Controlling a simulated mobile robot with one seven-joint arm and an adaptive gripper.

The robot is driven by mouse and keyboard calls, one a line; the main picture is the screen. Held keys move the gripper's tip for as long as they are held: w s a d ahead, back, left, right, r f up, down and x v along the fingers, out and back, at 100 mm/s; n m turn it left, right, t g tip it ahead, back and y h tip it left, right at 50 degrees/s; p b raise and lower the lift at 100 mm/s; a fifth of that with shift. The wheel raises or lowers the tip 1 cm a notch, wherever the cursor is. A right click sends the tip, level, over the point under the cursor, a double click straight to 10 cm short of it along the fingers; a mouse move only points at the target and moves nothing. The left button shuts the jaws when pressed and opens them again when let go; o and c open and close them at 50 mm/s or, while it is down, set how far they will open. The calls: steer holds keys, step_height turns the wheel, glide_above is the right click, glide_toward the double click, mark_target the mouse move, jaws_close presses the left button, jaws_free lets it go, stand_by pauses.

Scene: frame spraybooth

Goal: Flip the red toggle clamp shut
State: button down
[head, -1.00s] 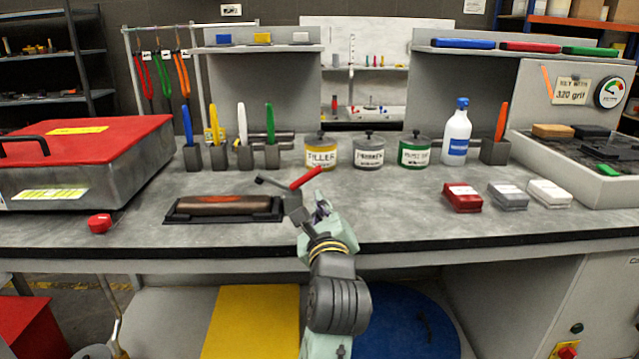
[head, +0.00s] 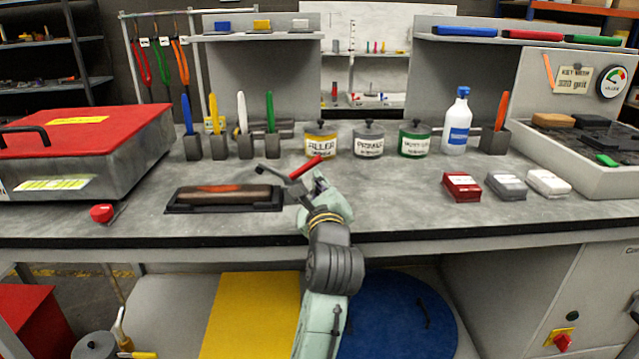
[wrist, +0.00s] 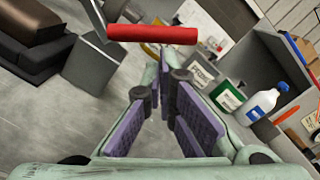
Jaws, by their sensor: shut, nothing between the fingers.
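The toggle clamp has a red handle (head: 306,167) that slants up to the right. A dark arm reaches left from it, raised above a black fixture (head: 180,207) with a brown rounded block (head: 222,194) in it. In the wrist view the red handle (wrist: 152,34) lies across the top, just beyond my fingertips, beside a grey mounting block (wrist: 92,66). My gripper (head: 319,181) is shut and empty, at the clamp's right, just below the handle in the head view. Its purple-padded fingers (wrist: 165,70) show in the wrist view. I cannot tell whether they touch the handle.
Filler (head: 321,141), primer (head: 369,141) and green-labelled (head: 414,141) cans stand behind the clamp. A white bottle (head: 456,128) is farther right. Red, grey and white boxes (head: 462,187) sit at right. A red-lidded case (head: 85,135) fills the left. The bench between clamp and boxes is clear.

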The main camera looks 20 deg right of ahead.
mark_target(314, 166)
steer(key=shift+r+n+p, duration=0.4)
steer(key=shift+n+p, duration=0.05)
steer(key=shift+n, duration=0.15)
steer(key=shift+a+r+n+p, duration=0.15)
steer(key=shift+r+n+p, duration=0.35)
steer(key=shift+n+p, duration=0.35)
steer(key=shift+w+a+r+n+p, duration=0.15)
steer(key=shift+r+n+p, duration=0.3)
steer(key=shift+n, duration=0.5)
steer(key=shift+a+r, duration=0.1)
steer(key=shift+a, duration=0.05)
steer(key=shift+p, duration=0.35)
